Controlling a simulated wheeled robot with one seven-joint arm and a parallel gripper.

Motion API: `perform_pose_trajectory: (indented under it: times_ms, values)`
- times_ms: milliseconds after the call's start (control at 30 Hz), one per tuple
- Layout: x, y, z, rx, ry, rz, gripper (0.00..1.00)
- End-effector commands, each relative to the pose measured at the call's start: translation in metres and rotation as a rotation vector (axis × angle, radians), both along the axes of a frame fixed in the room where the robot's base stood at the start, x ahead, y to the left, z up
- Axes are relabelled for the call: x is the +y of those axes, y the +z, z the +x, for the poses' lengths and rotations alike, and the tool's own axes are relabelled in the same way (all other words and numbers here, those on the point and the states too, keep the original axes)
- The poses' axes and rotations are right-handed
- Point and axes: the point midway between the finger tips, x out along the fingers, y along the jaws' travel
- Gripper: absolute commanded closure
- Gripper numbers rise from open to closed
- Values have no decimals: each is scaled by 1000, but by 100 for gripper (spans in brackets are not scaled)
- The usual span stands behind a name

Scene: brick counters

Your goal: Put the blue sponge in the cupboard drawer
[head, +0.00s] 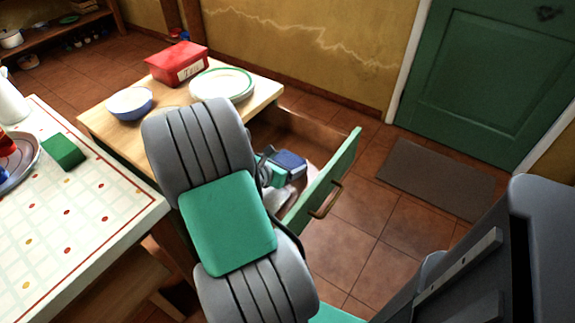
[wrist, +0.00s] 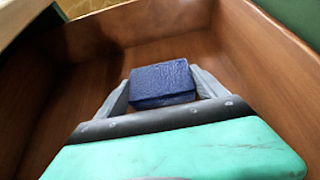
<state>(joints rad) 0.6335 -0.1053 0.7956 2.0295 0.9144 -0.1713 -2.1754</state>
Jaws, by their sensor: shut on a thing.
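The blue sponge (wrist: 162,83) is a dark blue block between my gripper's fingers in the wrist view. My gripper (wrist: 163,92) is shut on it, with a grey finger on each side. In the head view the sponge (head: 289,163) and my gripper (head: 283,175) show inside the open cupboard drawer (head: 333,180), within its walls. The drawer has a green front with a handle and brown wooden inner walls (wrist: 262,50). Whether the sponge touches the drawer floor I cannot tell. My arm hides part of the drawer in the head view.
The cupboard top (head: 110,122) holds a red box (head: 177,64), a blue-and-white bowl (head: 130,103) and plates (head: 222,85). A table with a patterned cloth (head: 70,225) and a green block (head: 64,151) stands at left. The tiled floor right of the drawer is clear, with a brown mat (head: 436,178).

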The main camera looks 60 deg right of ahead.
Motion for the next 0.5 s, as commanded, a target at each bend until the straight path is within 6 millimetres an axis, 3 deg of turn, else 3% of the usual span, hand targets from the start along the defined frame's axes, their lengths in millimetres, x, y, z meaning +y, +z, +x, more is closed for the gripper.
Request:
perform_pose_trajectory:
  times_ms: [233,267,500]
  values:
    - [0,-1,0,0,0,1,57]
    - [0,-1,0,0,0,1,17]
    - [0,0,0,-1,0,1,0]
